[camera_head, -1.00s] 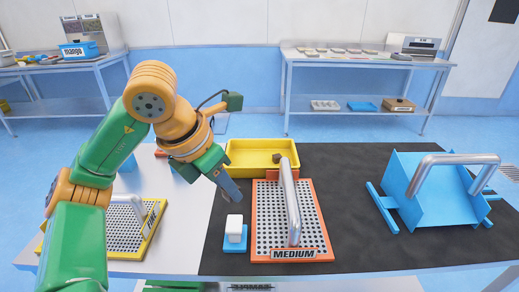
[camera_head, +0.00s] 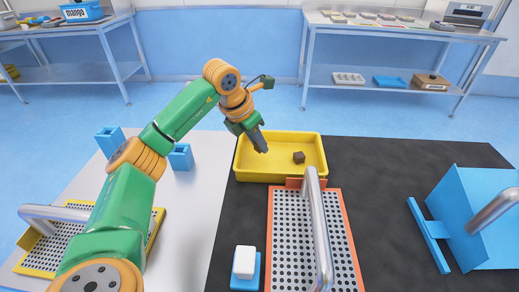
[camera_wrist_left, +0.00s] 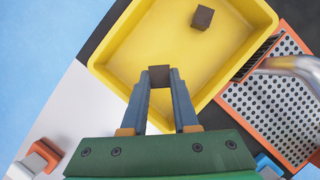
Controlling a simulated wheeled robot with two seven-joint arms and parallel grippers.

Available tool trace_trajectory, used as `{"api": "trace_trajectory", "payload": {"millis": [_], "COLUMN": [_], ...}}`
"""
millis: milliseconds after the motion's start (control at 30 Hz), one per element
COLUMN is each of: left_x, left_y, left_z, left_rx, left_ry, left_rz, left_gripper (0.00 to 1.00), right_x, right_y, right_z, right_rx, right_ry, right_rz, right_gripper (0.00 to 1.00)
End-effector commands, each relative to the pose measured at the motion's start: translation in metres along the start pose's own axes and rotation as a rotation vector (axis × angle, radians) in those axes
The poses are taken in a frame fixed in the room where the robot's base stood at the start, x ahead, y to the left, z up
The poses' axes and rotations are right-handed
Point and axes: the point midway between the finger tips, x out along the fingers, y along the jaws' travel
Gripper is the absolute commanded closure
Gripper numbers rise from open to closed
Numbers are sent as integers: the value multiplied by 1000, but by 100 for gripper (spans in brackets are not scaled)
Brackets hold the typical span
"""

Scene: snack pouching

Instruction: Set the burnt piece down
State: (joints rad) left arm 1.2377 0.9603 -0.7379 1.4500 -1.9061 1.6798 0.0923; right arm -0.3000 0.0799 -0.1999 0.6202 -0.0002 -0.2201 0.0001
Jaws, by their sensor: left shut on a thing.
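My left gripper (camera_head: 262,147) is over the left part of the yellow tray (camera_head: 240,172), pointing down. In the left wrist view, its fingers (camera_wrist_left: 160,82) are shut on a dark brown piece (camera_wrist_left: 160,74), the burnt piece, with the yellow tray floor (camera_wrist_left: 185,60) beneath. I cannot tell whether the piece touches the floor. The fingers hide it in the head view. Another dark brown cube (camera_head: 299,157) lies in the tray, to the right of the gripper and apart from it. My right gripper is not in view.
An orange perforated screen (camera_head: 285,235) with a metal handle (camera_head: 317,220) stands just in front of the tray. A white block (camera_head: 244,262) sits on a blue stand (camera_head: 256,280). A blue box (camera_head: 470,205) is at the right. The black mat (camera_head: 400,165) has free room between.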

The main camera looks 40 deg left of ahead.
Motion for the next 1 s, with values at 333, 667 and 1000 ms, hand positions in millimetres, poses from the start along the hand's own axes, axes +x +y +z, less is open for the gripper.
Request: {"api": "trace_trajectory", "payload": {"millis": [333,667,1000], "left_x": [43,45,43], "left_y": [6,6,6], "left_z": [-10,-11,-10], "left_rx": [1,0,0], "left_ry": [0,-1,-2], "left_rz": [1,0,0], "left_gripper": [100,59,42], "right_x": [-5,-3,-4], "right_y": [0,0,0], "right_z": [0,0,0], "right_rx": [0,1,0], "right_ry": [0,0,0], "right_rz": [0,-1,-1], "right_gripper": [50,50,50]}}
